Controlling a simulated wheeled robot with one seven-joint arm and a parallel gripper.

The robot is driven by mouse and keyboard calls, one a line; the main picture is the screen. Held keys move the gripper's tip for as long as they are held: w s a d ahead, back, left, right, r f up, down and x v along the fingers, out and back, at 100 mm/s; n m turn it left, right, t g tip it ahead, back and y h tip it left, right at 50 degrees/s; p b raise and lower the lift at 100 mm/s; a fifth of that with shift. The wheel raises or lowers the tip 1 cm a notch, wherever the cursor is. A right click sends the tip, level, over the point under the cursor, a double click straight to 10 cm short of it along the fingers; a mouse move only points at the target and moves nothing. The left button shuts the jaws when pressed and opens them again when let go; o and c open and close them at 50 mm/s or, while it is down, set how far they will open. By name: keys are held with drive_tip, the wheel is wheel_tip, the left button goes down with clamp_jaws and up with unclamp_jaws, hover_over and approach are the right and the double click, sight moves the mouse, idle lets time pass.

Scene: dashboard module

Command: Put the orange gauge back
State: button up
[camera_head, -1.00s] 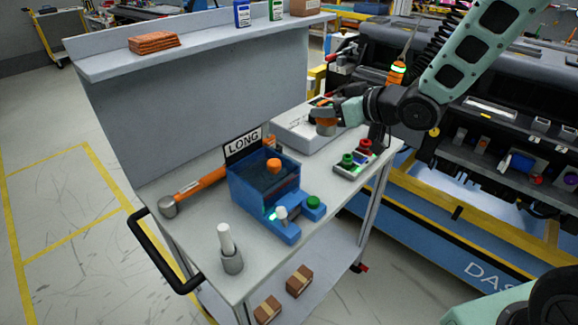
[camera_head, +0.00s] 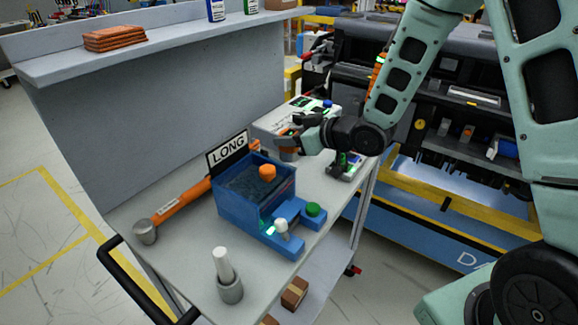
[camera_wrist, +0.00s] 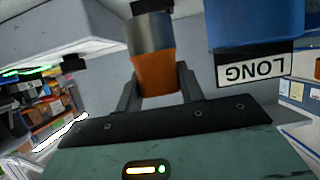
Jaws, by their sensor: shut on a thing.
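My gripper (camera_head: 291,137) is shut on the orange gauge, a short cylinder with an orange part and a grey metal part (camera_head: 289,154). In the wrist view the gauge (camera_wrist: 156,70) sits between the two fingers (camera_wrist: 158,92), and its dark end points away from the gripper. The gauge is held above the cart top, behind and right of a blue box fixture (camera_head: 235,208) with a LONG sign (camera_head: 228,149). An orange round-topped piece (camera_head: 267,172) shows at the fixture's top. The sign also shows upside down in the wrist view (camera_wrist: 254,69).
An orange-handled hammer (camera_head: 180,200) lies left. A grey holder with a white rod (camera_head: 229,285) stands in front. A pale case (camera_head: 272,125) and small button box (camera_head: 345,164) are behind and right.

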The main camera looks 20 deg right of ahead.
sight(290, 158)
drive_tip(key=shift+f, duration=3.2)
drive_tip(key=shift+f, duration=0.2)
drive_tip(key=o, duration=1.1)
drive_tip(key=shift+r, duration=0.15)
